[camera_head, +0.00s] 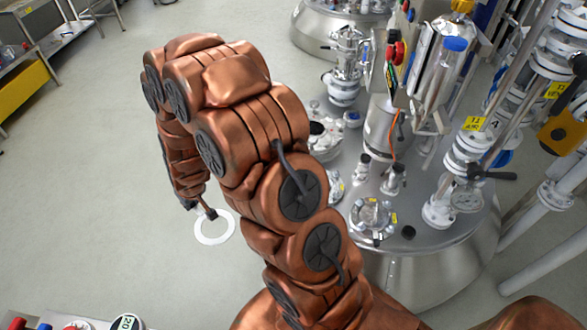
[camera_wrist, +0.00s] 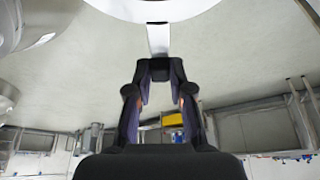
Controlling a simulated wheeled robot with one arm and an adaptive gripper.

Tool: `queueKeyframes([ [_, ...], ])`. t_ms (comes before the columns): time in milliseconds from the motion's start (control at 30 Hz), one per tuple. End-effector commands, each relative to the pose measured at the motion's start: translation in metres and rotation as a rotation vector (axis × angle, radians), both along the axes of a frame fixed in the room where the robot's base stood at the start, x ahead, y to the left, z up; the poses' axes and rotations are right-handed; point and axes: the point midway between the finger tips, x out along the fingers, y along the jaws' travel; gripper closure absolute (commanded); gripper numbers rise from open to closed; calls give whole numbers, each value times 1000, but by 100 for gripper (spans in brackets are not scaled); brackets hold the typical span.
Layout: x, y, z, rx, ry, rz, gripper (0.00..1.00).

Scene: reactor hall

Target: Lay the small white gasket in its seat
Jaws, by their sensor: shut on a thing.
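A thin white ring gasket (camera_head: 214,242) hangs in the air over the floor at the left of my arm in the head view. My gripper (camera_head: 210,214) is shut on its edge. In the wrist view, my gripper (camera_wrist: 160,68) has its fingertips together on the gasket's white tab (camera_wrist: 158,40). The gasket's ring (camera_wrist: 115,12) is cut off by the top edge there. A round metal fitting (camera_head: 372,216) sits on the steel vessel lid, right of my arm. I cannot tell whether this is the seat. The gasket is well apart from the lid.
The steel vessel (camera_head: 415,268) carries several fittings, valves and pipes, with a tall pipe column (camera_head: 470,150) at the right. A second vessel (camera_head: 310,32) stands behind. A bench with a yellow panel (camera_head: 22,92) is at far left. The floor between is clear.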

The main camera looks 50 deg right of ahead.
Motion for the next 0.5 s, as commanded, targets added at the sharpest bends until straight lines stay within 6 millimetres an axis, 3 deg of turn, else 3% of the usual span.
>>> queueKeyframes([
  [33, 10, -4, -16, 0, -6, 13, 100],
  [100, 19, -10, -26, 2, -3, 38, 100],
  [500, 70, -61, -65, 1, -6, 188, 100],
])
